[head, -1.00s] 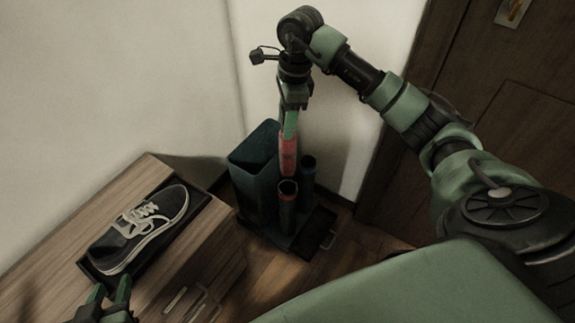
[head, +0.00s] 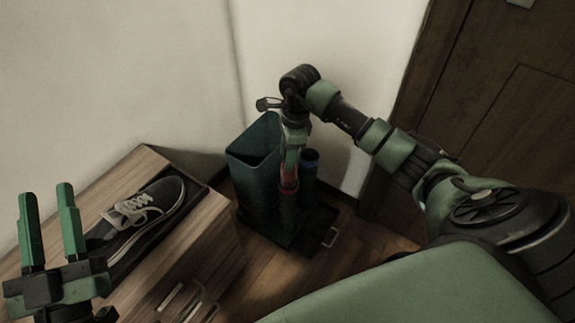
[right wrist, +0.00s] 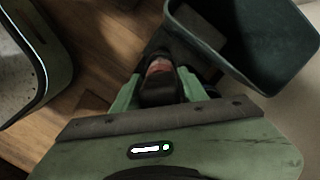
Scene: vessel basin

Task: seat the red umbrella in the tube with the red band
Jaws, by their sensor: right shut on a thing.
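The red umbrella (head: 289,178) hangs upright below my right gripper (head: 292,158), which is shut on it. In the right wrist view its dark handle (right wrist: 160,88) sits between the fingers, with a little red beyond. The tube with the red band (head: 287,210) is directly beneath. The umbrella's lower part appears to be inside its mouth; the gripper and shaft hide how deep it sits. My left gripper (head: 48,195) is open and empty, over the left side of the cabinet.
A tall teal bin (head: 250,170) stands left of the tube, and a blue-banded tube (head: 310,168) stands close on its right. All stand on a dark base (head: 318,235) near the wall. A dark shoe (head: 140,220) lies on the wooden cabinet (head: 215,235).

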